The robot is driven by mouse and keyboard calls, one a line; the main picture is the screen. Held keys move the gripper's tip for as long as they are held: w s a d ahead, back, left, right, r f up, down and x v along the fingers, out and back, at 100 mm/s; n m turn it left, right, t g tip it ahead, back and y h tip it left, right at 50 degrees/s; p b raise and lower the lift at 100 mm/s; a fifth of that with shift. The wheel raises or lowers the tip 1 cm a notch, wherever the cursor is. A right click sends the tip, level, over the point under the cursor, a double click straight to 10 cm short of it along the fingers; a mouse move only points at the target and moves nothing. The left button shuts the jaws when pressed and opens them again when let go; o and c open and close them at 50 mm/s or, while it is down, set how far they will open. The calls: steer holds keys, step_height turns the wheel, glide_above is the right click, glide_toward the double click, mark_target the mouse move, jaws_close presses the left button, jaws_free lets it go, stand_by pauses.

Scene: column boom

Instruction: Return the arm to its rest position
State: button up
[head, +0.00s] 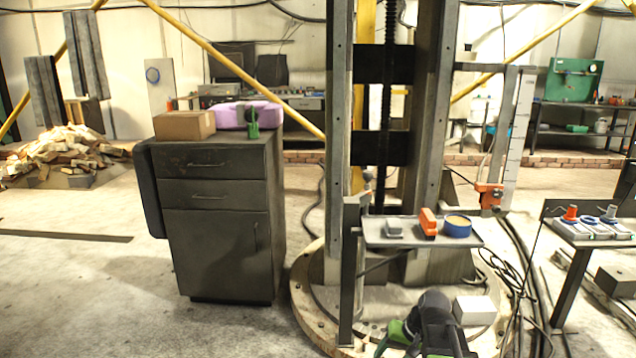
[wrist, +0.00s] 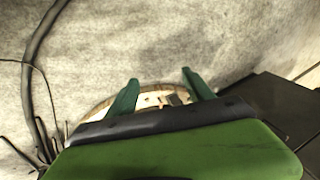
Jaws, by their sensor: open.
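My gripper (wrist: 160,77) shows in the wrist view with its two green fingers spread apart and nothing held between them. Behind the fingers is part of a round, pale base edge with small, unclear items near it, and grey floor beyond. In the head view my black and green arm (head: 432,325) is low at the bottom centre, in front of the round base (head: 312,325) of the column. I cannot clearly make out the fingertips there.
A small shelf (head: 385,234) on the column holds an orange item (head: 428,222) and a blue-rimmed roll (head: 457,226). A white box (head: 474,310) sits beside my arm. A dark cabinet (head: 225,250) stands left, a side table (head: 580,235) right. Cables lie on the floor. Front-left floor is clear.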

steer(key=s+a+n+g+h+p, duration=0.2)
steer(key=s+a+h, duration=0.15)
steer(key=s, duration=0.55)
step_height(320, 180, up, 34)
steer(key=w+p, duration=0.1)
steer(key=p, duration=3.2)
steer(key=shift+f, duration=0.25)
